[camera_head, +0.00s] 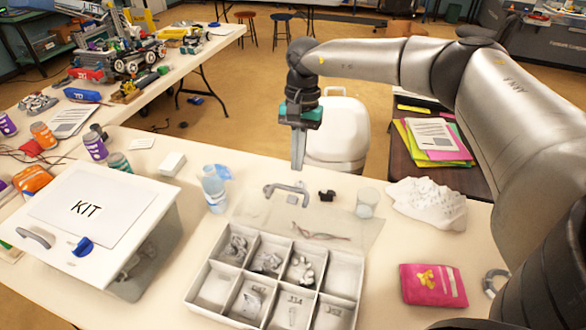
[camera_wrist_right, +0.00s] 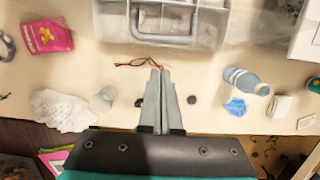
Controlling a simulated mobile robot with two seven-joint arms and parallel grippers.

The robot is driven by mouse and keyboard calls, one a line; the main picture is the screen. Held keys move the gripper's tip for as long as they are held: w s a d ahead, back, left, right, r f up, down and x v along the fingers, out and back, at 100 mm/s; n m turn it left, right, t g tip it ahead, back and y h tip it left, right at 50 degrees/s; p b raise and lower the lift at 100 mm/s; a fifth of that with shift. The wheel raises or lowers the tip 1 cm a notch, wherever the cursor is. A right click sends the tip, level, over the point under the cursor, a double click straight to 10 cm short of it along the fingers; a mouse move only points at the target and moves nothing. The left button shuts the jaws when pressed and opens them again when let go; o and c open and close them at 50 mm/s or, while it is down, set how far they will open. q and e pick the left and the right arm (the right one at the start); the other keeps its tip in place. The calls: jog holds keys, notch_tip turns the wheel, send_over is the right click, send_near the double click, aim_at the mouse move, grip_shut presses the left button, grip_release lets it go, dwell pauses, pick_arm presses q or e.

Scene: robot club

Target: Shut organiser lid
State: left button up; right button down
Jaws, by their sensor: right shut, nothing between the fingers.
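The organiser (camera_head: 190,297) is a white box with several compartments holding small grey parts, at the bottom centre of the head view. Its clear lid (camera_head: 368,240) is open and appears raised at the far side. A grey handle (camera_head: 287,188) is at the lid's upper edge; the handle also shows in the right wrist view (camera_wrist_right: 165,41), in front of the compartments. My right gripper (camera_head: 298,167) is shut and empty, pointing down beyond the lid and apart from it. Its fingers also show in the right wrist view (camera_wrist_right: 160,72). My left gripper is out of view.
A white KIT box (camera_head: 150,225) stands left of the organiser. A blue bottle (camera_head: 213,190), a clear cup (camera_head: 367,203), a small black part (camera_head: 327,196), crumpled paper (camera_head: 430,203) and a pink pouch (camera_head: 433,286) are around it. Red wires (camera_head: 320,235) show through the lid.

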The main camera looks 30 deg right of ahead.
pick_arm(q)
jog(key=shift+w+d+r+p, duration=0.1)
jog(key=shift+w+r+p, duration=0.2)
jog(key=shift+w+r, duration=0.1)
pick_arm(e)
jog(key=shift+s+a+f, duration=0.3)
jog(key=shift+s+a, duration=0.15)
jog(key=shift+a, duration=0.1)
jog(key=shift+s+a+f, duration=0.25)
jog(key=shift+s+a, duration=0.2)
jog(key=shift+a, duration=0.1)
